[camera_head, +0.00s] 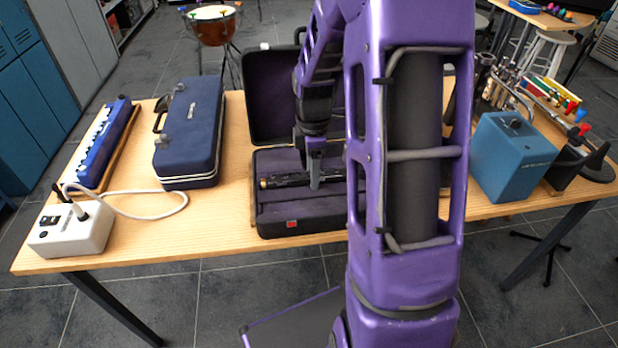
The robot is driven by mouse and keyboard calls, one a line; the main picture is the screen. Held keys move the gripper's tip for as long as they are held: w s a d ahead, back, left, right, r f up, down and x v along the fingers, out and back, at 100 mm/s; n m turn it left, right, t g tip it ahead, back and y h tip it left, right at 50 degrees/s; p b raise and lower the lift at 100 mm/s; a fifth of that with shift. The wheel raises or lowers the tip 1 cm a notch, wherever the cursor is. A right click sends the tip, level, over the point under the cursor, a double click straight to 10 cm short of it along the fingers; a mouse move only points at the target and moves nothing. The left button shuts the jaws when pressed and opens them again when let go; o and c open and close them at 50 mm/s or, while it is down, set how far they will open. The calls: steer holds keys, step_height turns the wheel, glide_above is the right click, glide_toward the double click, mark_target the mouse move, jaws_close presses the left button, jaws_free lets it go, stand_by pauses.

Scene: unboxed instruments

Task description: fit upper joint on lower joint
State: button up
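An open dark instrument case (300,222) lies on the wooden table, its lid standing up at the back. A black tube-shaped joint (285,181) with metal-looking bits lies across the case; I cannot tell if it is the upper or lower joint. My gripper (314,184) points down at the right part of this joint, at or just above it. Its fingers look narrow and overlap from here, so I cannot tell whether they grip it. My arm hides the right side of the case, and a second joint cannot be made out.
A closed blue case (188,135), a blue keyboard-like instrument (103,140) and a white box (70,232) with a cable stand on the left. A teal box (512,158) and a rack of coloured bars (555,95) are on the right. Bare table shows at front left.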

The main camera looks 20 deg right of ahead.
jaws_close()
steer(key=shift+r+p, duration=0.7)
steer(key=shift+r, duration=0.1)
stand_by(0.6)
steer(key=shift+r+p, duration=1.8)
steer(key=shift+r, duration=0.3)
